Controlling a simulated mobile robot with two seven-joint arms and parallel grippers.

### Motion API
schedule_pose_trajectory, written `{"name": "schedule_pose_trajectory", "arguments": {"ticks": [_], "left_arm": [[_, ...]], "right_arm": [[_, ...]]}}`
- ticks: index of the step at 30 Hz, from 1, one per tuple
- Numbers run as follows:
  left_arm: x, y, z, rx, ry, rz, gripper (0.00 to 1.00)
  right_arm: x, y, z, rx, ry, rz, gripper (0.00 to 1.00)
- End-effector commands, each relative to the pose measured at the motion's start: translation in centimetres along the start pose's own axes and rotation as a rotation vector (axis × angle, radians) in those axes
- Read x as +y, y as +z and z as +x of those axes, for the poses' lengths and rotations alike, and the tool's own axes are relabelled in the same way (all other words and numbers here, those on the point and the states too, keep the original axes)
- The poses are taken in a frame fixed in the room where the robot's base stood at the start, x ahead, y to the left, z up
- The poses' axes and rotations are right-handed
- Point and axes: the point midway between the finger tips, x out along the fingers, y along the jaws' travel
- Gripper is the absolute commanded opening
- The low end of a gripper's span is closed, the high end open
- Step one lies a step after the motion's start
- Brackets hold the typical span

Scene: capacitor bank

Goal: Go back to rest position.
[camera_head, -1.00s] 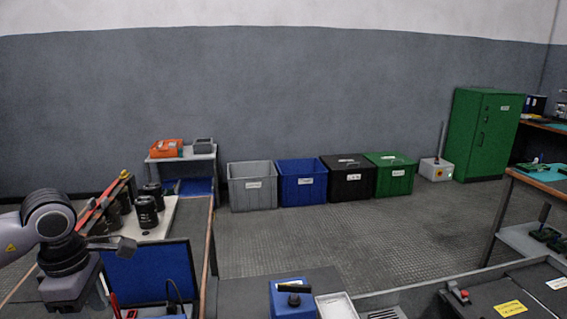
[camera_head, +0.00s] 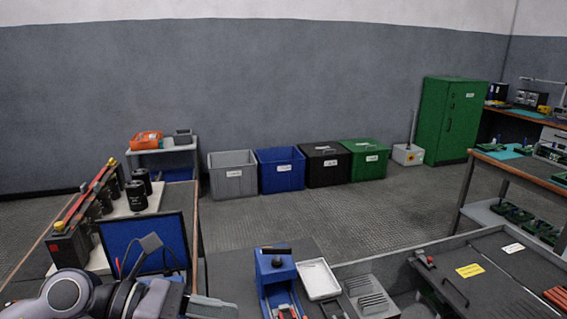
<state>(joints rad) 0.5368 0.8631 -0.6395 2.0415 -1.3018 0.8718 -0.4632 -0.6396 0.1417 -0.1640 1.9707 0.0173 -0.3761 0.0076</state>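My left arm comes in at the bottom left of the head view, low in front of the blue panel (camera_head: 165,240). Its grey gripper end (camera_head: 212,306) points right, near the left side of a blue device (camera_head: 275,270). The fingertips are not clear, so I cannot tell whether it is open or shut, and I see nothing held in it. My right arm and gripper are not in view.
Black cylinders (camera_head: 137,195) stand on the left bench beside a red-barred bank (camera_head: 78,215). A white tray (camera_head: 319,280) lies right of the blue device. Grey (camera_head: 232,178), blue (camera_head: 281,172), black and green bins line the wall. The floor between is clear.

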Motion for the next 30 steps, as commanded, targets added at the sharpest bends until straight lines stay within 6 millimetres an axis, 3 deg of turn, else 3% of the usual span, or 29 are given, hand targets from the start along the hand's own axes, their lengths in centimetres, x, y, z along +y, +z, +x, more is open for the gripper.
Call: {"name": "schedule_pose_trajectory", "arguments": {"ticks": [2, 6, 10, 14, 17, 20, 25, 30], "left_arm": [[-1.4, 2.3, 1.0, -0.190, -0.044, -0.118, 0.51], [-2.1, 6.2, 0.6, -0.508, -0.086, -0.360, 0.51], [-1.1, 8.3, -1.2, -0.785, -0.099, -0.620, 0.51], [1.2, 8.3, -3.6, -1.041, -0.083, -0.911, 0.51], [3.5, 6.8, -5.6, -1.223, -0.047, -1.148, 0.51], [5.5, 3.8, -7.2, -1.389, 0.010, -1.396, 0.51], [7.6, -3.9, -8.9, -1.627, 0.162, -1.833, 0.51], [6.6, -13.2, -9.1, -1.796, 0.392, -2.268, 0.51]], "right_arm": [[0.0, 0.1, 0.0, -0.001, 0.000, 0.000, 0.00], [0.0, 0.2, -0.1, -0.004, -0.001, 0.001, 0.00], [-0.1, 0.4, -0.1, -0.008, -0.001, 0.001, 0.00], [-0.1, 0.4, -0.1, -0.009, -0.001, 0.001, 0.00], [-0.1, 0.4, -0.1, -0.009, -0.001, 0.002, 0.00], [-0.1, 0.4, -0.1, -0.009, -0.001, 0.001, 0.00], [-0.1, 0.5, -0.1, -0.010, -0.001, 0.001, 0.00], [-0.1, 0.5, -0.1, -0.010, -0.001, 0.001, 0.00]]}}
